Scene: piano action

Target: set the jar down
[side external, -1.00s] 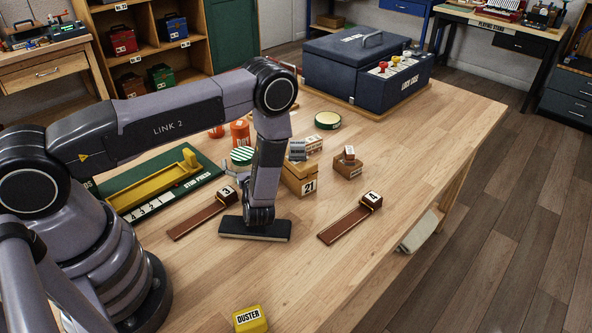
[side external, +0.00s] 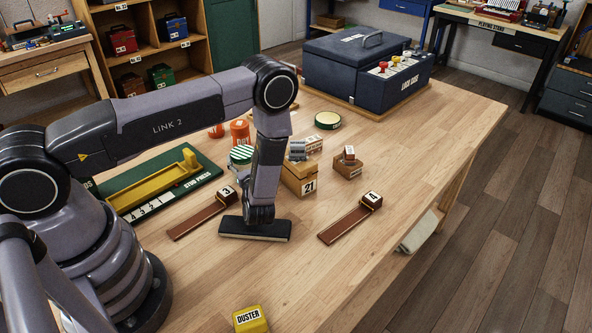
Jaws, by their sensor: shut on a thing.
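A jar with a green-and-white striped lid (side external: 241,154) is left of my wrist, by the right end of the green board. The jar looks upright. I cannot tell whether its base touches the table.
A dark flat pad (side external: 254,230) is below my wrist. The wooden table (side external: 350,275) is clear at front right.

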